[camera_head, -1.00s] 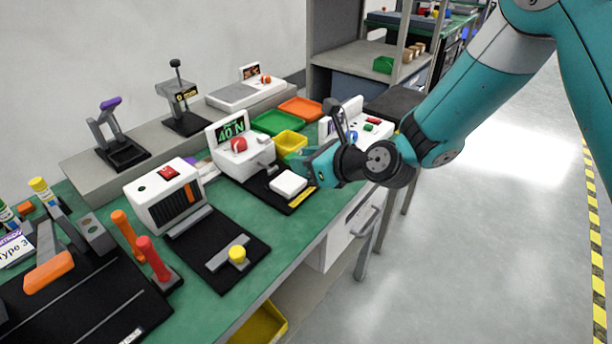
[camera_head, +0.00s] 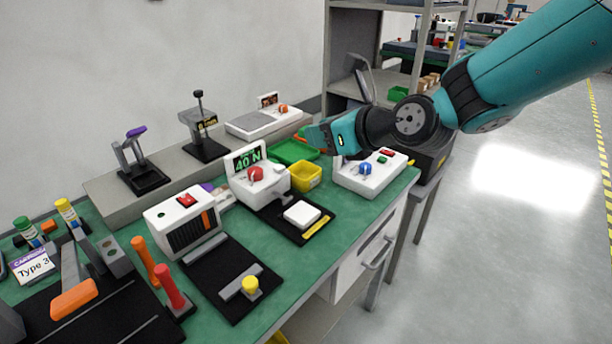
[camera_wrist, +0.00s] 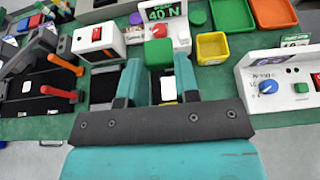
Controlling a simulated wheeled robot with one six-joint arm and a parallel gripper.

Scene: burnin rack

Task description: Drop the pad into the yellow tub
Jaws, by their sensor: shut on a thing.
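The yellow tub (camera_head: 306,177) stands on the green bench right of the white press reading 40 N; it also shows in the wrist view (camera_wrist: 212,47). My gripper (camera_wrist: 157,68) is shut on a small green block (camera_wrist: 158,53), which appears to be the pad. In the head view my gripper (camera_head: 318,137) is raised above the bench, near the tub in the picture; the block is hard to make out there. In the wrist view the tub lies to the right of and beyond the fingertips, and looks empty.
A green tray (camera_head: 293,152) sits behind the tub, and an orange tray (camera_wrist: 275,12) beside it. The white press (camera_head: 257,181) is left of the tub, a white control box (camera_head: 370,178) right. A white block (camera_head: 302,214) lies on the black mat in front.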

